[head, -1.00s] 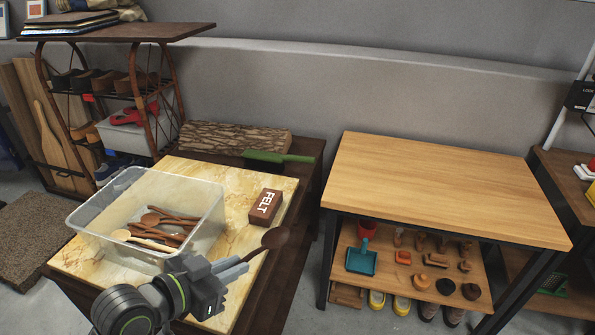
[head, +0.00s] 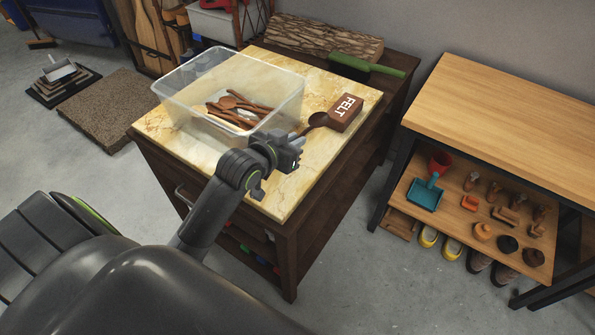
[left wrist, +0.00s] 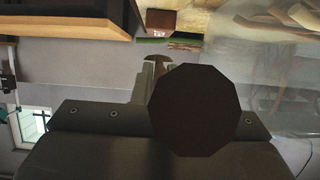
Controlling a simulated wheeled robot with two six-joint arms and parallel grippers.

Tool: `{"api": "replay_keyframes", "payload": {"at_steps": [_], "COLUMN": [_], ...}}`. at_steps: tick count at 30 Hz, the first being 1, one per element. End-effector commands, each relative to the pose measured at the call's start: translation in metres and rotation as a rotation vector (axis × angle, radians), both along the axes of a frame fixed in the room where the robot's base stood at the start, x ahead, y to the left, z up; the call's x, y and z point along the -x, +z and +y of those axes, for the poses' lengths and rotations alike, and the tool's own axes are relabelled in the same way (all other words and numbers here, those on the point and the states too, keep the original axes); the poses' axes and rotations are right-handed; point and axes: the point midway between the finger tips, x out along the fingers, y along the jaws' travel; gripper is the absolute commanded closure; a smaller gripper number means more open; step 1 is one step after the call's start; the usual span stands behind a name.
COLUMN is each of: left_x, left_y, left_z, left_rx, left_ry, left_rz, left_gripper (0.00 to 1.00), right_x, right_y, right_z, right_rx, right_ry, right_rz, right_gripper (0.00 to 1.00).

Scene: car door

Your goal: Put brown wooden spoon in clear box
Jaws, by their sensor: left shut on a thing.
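The brown wooden spoon (head: 317,121) is dark brown with a round bowl. My left gripper (head: 299,142) is shut on its handle and holds it just right of the clear box (head: 178,106), outside it. The bowl points up and right, near the felt block. The clear box stands open on the marble-topped cabinet, with several brown wooden utensils (head: 243,106) inside. In the left wrist view the spoon's bowl (left wrist: 158,58) shows beyond the fingers, and the box wall (left wrist: 262,75) fills the right. A dark round shape close to that camera is unclear. My right gripper is not in view.
A bark-covered log (head: 325,39) lies at the back. A wooden table (head: 510,110) with a loaded lower shelf stands to the right, across a gap.

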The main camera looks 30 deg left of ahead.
Motion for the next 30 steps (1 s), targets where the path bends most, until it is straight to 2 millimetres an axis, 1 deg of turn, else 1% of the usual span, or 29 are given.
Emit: {"api": "replay_keyframes", "payload": {"at_steps": [2, 4, 9, 14, 19, 20, 22, 25, 30], "left_x": [0.0, 0.0, 0.001, 0.001, 0.001, 0.001, 0.001, 0.001, 0.001], "left_y": [-0.001, -0.008, -0.038, -0.053, -0.081, -0.082, -0.088, -0.095, -0.096], "left_z": [0.0, 0.0, 0.0, -0.001, 0.0, 0.0, -0.001, -0.001, 0.0], "left_rx": [0.0, 0.001, 0.003, 0.002, 0.002, 0.003, 0.002, 0.001, 0.0], "left_ry": [-0.001, -0.001, 0.0, -0.001, 0.0, 0.0, 0.0, -0.001, -0.001], "left_rz": [0.0, 0.002, 0.005, 0.001, 0.004, 0.005, 0.003, 0.001, -0.001], "left_gripper": [1.0, 1.0, 1.0, 1.0, 1.0, 1.0, 1.0, 1.0, 1.0], "right_x": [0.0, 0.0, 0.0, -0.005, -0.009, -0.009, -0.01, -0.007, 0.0], "right_y": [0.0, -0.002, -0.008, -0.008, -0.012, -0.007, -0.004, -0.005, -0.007], "right_z": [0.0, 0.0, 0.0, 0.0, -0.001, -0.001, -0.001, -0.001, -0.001], "right_rx": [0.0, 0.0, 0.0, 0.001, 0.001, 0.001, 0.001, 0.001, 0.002], "right_ry": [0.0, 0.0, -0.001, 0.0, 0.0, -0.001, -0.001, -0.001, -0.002], "right_rz": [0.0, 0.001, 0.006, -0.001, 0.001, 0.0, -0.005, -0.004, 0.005], "right_gripper": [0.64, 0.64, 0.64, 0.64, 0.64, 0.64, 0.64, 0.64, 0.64]}}
